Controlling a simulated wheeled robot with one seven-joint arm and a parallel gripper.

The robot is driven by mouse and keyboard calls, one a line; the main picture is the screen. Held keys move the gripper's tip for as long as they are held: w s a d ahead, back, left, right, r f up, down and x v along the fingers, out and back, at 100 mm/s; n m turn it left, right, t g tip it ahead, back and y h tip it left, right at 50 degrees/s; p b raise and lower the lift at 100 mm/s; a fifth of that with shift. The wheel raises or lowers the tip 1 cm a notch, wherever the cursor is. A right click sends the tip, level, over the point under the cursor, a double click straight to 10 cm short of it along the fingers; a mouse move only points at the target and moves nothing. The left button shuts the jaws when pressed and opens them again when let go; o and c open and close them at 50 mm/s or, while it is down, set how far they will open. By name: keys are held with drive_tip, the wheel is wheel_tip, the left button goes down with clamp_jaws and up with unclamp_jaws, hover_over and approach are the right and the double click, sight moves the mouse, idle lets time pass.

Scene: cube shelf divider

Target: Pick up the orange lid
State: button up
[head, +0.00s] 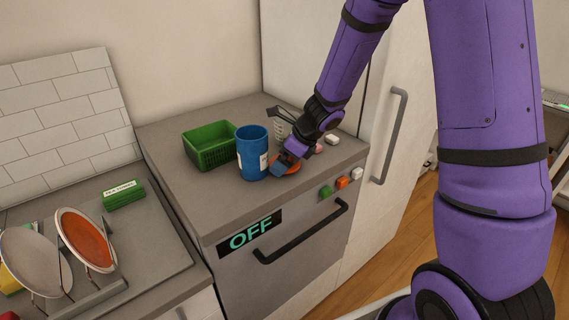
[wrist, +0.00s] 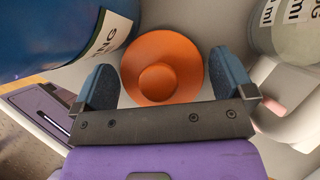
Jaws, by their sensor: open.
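The orange lid (wrist: 188,52) is a round disc with a raised knob, seen from above in the wrist view. It lies on the grey counter, and in the head view its edge (head: 291,168) shows past my gripper. My gripper (wrist: 165,78) is open, with one blue finger on each side of the knob's near part. The fingers look empty, and I cannot tell whether they touch the lid. In the head view my gripper (head: 283,163) is low over the counter, covering part of the lid.
A blue canister (head: 252,152) stands close left of the lid, and a clear measuring jug (head: 283,125) stands behind it. A green basket (head: 210,146) is further left. A pink item (head: 318,148) and a white item (head: 332,139) lie to the right.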

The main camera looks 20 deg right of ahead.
drive_tip(key=c, duration=0.8)
drive_tip(key=shift+r, duration=0.15)
